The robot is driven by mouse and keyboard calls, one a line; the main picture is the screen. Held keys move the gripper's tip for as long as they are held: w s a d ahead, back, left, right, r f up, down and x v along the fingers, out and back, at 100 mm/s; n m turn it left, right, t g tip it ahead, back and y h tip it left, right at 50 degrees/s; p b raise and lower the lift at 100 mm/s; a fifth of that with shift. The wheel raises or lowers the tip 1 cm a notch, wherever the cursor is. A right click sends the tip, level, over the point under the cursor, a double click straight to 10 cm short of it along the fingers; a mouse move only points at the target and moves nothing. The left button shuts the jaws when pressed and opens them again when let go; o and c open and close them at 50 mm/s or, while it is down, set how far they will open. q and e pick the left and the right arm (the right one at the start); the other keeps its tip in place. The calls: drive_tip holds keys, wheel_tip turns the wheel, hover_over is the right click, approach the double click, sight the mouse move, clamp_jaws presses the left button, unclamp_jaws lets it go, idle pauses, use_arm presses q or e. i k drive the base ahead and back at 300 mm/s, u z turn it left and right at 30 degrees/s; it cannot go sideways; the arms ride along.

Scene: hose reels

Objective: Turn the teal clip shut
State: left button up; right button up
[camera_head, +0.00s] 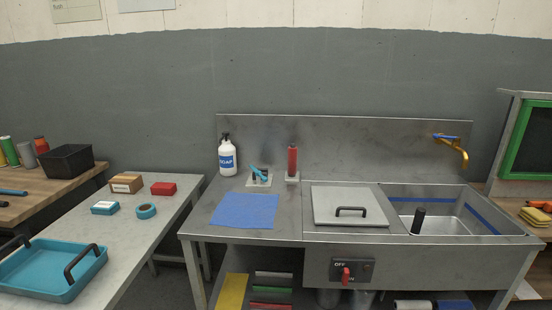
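The teal clip (259,172) stands on a small pale base (260,183) on the steel counter, between the soap bottle and a red upright handle. Its teal part is tilted, with its upper end toward the left. It is small in the picture, and I cannot make out whether it is shut. Neither of my grippers shows in the head view.
A white soap bottle (227,158) stands left of the clip, and a red upright handle (292,161) right of it. A blue cloth (244,211) lies in front. Further right are a lidded basin (345,204) and an open sink (450,213). A teal tray (62,262) sits left.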

sight(258, 174)
drive_tip(key=k, duration=0.65)
drive_tip(key=z, duration=0.6)
drive_tip(key=i, duration=0.55)
drive_tip(key=z, duration=0.9)
drive_tip(key=i, duration=0.95)
drive_tip(key=u, duration=0.8)
drive_tip(key=i, duration=0.6)
drive_tip(key=u, duration=0.55)
